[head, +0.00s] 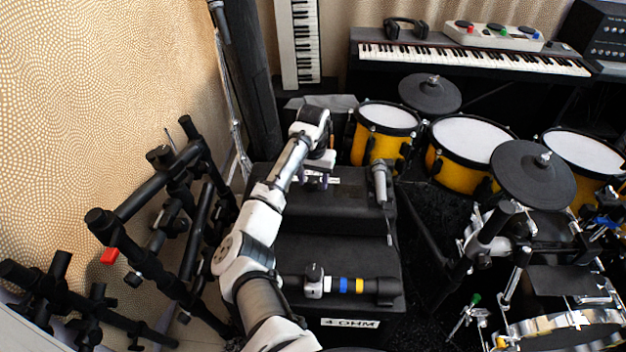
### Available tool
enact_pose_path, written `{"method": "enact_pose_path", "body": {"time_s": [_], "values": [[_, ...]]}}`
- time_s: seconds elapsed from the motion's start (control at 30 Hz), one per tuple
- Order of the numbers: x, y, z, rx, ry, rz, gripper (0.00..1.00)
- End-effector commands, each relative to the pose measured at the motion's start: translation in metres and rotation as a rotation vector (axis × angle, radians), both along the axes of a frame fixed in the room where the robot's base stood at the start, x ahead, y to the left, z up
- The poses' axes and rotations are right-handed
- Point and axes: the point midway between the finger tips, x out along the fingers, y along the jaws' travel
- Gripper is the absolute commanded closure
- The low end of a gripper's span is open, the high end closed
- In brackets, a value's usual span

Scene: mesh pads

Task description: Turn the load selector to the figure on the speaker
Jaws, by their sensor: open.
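The speaker is a black cabinet (340,250) in the lower middle, with a white label (350,323) reading "4 OHM" on its front. My arm reaches up along the left side to the black box top behind it. My gripper (320,182) is open, pointing down low over that rear box top. Nothing shows held in it. I cannot make out the load selector; the gripper and wrist cover part of the surface there. Whether the fingers touch anything is too small to tell.
A microphone (380,180) lies right of my gripper. A black bar with blue and yellow bands (350,285) lies on the front ledge. Yellow drums (385,140) and cymbal pads (533,173) crowd the right. Black stands (150,195) fill the left. A keyboard (470,57) stands behind.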

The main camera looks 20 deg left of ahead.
Motion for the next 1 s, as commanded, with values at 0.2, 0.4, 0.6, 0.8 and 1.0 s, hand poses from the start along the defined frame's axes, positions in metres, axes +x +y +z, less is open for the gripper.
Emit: {"method": "enact_pose_path", "body": {"time_s": [0.2, 0.4, 0.6, 0.8, 1.0], "values": [[-0.0002, 0.0004, -0.0051, 0.000, 0.000, 0.001, 0.50], [-0.0002, 0.0004, -0.0048, 0.000, 0.000, 0.001, 0.58], [-0.0001, 0.0004, -0.0045, 0.000, 0.000, 0.001, 0.84], [0.0000, 0.0003, -0.0039, 0.000, 0.000, 0.003, 0.94], [-0.0002, -0.0002, -0.0014, -0.002, 0.001, 0.043, 0.94]]}}
